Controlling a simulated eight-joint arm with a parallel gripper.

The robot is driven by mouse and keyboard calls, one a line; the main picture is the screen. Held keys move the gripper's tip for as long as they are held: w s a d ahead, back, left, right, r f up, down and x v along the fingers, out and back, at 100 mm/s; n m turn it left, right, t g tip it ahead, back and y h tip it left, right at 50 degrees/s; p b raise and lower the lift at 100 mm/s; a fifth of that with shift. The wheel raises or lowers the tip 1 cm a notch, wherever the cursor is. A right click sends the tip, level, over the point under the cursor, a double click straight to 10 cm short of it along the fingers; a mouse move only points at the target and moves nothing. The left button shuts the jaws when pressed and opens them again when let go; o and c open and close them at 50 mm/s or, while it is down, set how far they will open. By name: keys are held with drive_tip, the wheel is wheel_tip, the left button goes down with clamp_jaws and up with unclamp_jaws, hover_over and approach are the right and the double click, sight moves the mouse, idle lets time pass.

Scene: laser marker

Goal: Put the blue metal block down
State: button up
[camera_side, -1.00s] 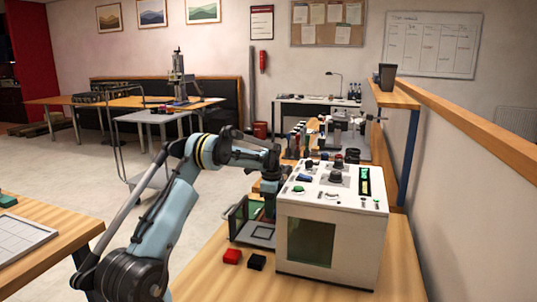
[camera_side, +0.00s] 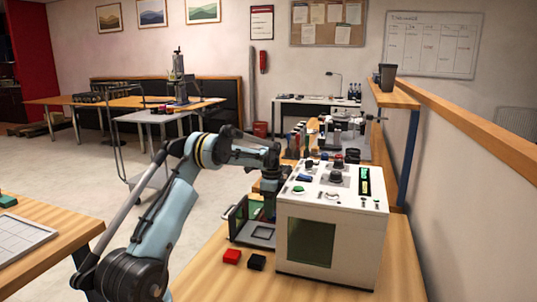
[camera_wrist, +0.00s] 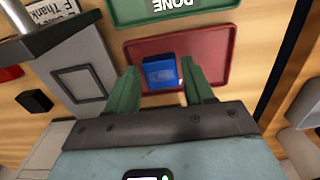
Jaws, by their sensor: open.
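The blue metal block (camera_wrist: 161,73) lies on a red tray (camera_wrist: 217,48) in the wrist view. My gripper (camera_wrist: 159,67) is open, with one green finger on each side of the block. A gap shows between the block and the right finger; the left finger is close to the block, and I cannot tell if they touch. In the side view my gripper is mostly hidden behind the white laser marker (camera_side: 330,235), and the blue block cannot be made out there.
A green tray marked DONE (camera_wrist: 170,10) lies beyond the red tray. A black block (camera_wrist: 34,101) is at the left; it also shows in the side view (camera_side: 256,262), beside a red block (camera_side: 232,257). The marker's grey plate (camera_wrist: 79,84) is left of the red tray.

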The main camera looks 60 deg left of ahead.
wheel_tip(320, 180, up, 11)
idle(0.4)
drive_tip(key=s+d+r+n, duration=0.4)
drive_tip(key=s+d+n, duration=0.4)
drive_tip(key=d+n, duration=0.45)
drive_tip(key=s+d+f+n+t+y, duration=0.1)
drive_tip(key=s+d+f+n+t, duration=0.1)
drive_tip(key=s+d+f+n, duration=0.6)
drive_tip(key=w+d+r+m+t, duration=0.1)
drive_tip(key=d+r+m+t, duration=0.1)
drive_tip(key=d+m, duration=0.3)
drive_tip(key=w+d+r+m+t+h, duration=0.1)
drive_tip(key=w+d+r+m+t, duration=0.1)
drive_tip(key=d+m, duration=0.4)
drive_tip(key=d+t, duration=0.1)
drive_tip(key=d, duration=0.2)
drive_tip(key=shift+w+d+r, duration=0.3)
drive_tip(key=shift+r, duration=0.1)
